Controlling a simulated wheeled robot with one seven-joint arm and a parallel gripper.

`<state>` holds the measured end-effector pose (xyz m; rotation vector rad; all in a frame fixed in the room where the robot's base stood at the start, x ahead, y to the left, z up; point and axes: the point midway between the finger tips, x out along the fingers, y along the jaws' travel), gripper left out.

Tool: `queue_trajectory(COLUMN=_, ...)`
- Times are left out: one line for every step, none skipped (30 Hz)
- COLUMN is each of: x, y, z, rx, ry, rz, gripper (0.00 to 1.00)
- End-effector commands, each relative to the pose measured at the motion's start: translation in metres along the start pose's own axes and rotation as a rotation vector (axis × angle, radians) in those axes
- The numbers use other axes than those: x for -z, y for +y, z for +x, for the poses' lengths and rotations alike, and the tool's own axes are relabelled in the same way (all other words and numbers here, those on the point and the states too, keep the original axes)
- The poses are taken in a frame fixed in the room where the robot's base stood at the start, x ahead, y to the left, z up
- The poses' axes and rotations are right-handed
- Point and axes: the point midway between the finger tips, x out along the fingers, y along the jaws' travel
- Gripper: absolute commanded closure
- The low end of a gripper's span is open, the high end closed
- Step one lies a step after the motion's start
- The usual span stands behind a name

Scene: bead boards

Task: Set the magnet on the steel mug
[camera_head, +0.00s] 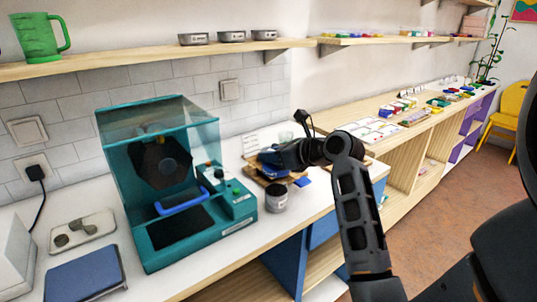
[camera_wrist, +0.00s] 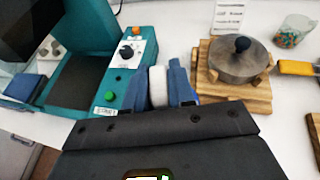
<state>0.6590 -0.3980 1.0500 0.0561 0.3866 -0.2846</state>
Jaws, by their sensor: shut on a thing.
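My gripper (camera_head: 266,170) is over the white counter, right of the teal machine. In the wrist view its blue fingers (camera_wrist: 159,86) are shut on a small pale block (camera_wrist: 158,84). I cannot tell for sure that this block is the magnet. A grey metal mug (camera_head: 276,197) stands upright near the counter's front edge, below and apart from my gripper. It does not show in the wrist view, where my gripper's dark body covers the near counter.
The teal machine (camera_wrist: 117,75) with knob and green button is close on the left. A lidded metal pot (camera_wrist: 238,66) sits on wooden boards (camera_wrist: 262,95) at right, near a glass of beads (camera_wrist: 293,30). A blue piece (camera_head: 303,182) lies right of the mug.

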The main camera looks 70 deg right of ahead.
Motion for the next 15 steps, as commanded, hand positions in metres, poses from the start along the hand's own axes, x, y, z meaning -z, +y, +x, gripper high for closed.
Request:
queue_trajectory(x=0.004, y=0.0, z=0.002, rx=0.001, ry=-0.001, rz=-0.001, gripper=1.0)
queue_trajectory(x=0.005, y=0.0, z=0.002, rx=0.001, ry=-0.001, rz=-0.001, gripper=1.0)
queue_trajectory(x=0.007, y=0.0, z=0.003, rx=0.001, ry=-0.001, rz=-0.001, gripper=1.0)
queue_trajectory(x=0.008, y=0.0, z=0.003, rx=0.001, ry=-0.001, rz=0.0, gripper=1.0)
queue_trajectory(x=0.01, y=0.0, z=0.004, rx=0.001, ry=-0.001, rz=0.0, gripper=1.0)
queue_trajectory(x=0.012, y=-0.001, z=0.004, rx=0.001, ry=-0.001, rz=0.0, gripper=1.0)
queue_trajectory(x=0.013, y=-0.001, z=0.005, rx=0.001, ry=-0.001, rz=0.0, gripper=1.0)
queue_trajectory(x=0.015, y=-0.001, z=0.006, rx=0.001, ry=-0.001, rz=0.0, gripper=1.0)
queue_trajectory(x=0.017, y=0.0, z=0.007, rx=0.001, ry=0.0, rz=-0.001, gripper=1.0)
queue_trajectory(x=0.018, y=0.0, z=0.007, rx=0.001, ry=0.0, rz=-0.001, gripper=1.0)
queue_trajectory(x=0.02, y=0.0, z=0.008, rx=0.001, ry=0.0, rz=-0.001, gripper=1.0)
queue_trajectory(x=0.022, y=0.0, z=0.009, rx=0.0, ry=0.0, rz=-0.001, gripper=1.0)
queue_trajectory(x=0.023, y=0.0, z=0.009, rx=0.0, ry=0.0, rz=-0.001, gripper=1.0)
queue_trajectory(x=0.024, y=0.0, z=0.01, rx=0.001, ry=-0.001, rz=-0.001, gripper=1.0)
queue_trajectory(x=0.026, y=0.0, z=0.011, rx=0.001, ry=-0.001, rz=-0.001, gripper=1.0)
